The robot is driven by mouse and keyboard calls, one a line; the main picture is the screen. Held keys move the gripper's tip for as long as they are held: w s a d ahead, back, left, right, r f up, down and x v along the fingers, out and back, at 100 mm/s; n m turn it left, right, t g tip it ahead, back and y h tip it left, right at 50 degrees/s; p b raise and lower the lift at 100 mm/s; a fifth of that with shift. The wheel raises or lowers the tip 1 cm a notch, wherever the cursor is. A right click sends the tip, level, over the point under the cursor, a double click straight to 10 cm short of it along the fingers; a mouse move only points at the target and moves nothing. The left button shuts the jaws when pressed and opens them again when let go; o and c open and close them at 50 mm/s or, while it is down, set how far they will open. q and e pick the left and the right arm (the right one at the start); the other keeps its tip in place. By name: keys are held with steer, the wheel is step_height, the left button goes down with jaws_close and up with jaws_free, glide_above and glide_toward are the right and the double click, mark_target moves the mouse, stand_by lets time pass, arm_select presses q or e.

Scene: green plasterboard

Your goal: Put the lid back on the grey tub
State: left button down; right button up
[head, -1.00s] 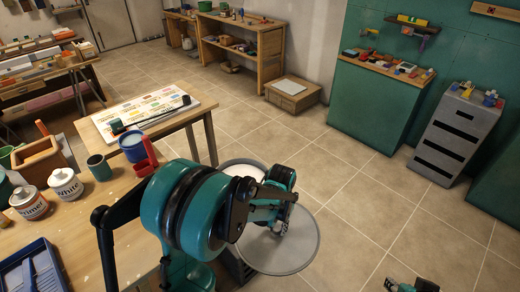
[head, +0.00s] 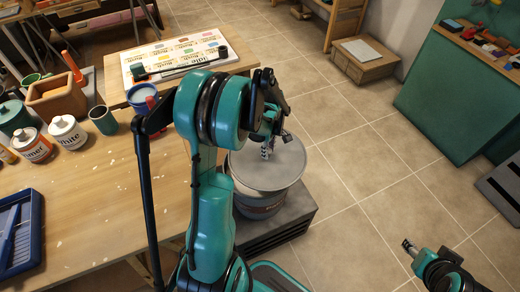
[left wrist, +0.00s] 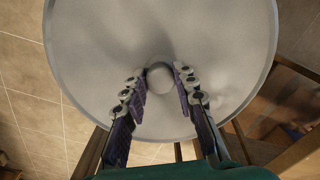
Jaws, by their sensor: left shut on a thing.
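The round grey lid (head: 283,168) is over the mouth of the grey tub (head: 262,207), covering its opening in the head view. I cannot tell whether its rim is fully seated. My left gripper (head: 268,148) is above the lid, shut on its knob. In the left wrist view the two fingers (left wrist: 160,88) are on either side of the round knob (left wrist: 161,76), and the lid (left wrist: 215,50) hides the tub. My right gripper (head: 408,247) is at the lower right over the floor, away from the tub; its fingers are too small to read.
The tub stands on a dark grey slatted box (head: 290,222) beside the wooden workbench (head: 110,215). Paint tins (head: 66,133), a blue tray (head: 18,235) and a colour chart (head: 180,60) are at the left.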

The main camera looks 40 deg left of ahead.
mark_target(259, 153)
arm_select(q)
steer(key=a+n, duration=0.2)
steer(key=s+a+n, duration=0.1)
steer(key=shift+f, duration=0.35)
steer(key=shift+s+a+f+n, duration=0.1)
steer(key=shift+a+n, duration=0.15)
steer(key=shift+n, duration=0.15)
steer(key=shift+f+b, duration=0.15)
steer(key=shift+b, duration=0.15)
steer(key=shift+f+b, duration=2.3)
steer(key=shift+f, duration=0.75)
steer(key=shift+f+b, duration=0.15)
steer(key=shift+b, duration=0.3)
steer(key=c, duration=0.6)
jaws_free()
steer(key=shift+c, duration=0.2)
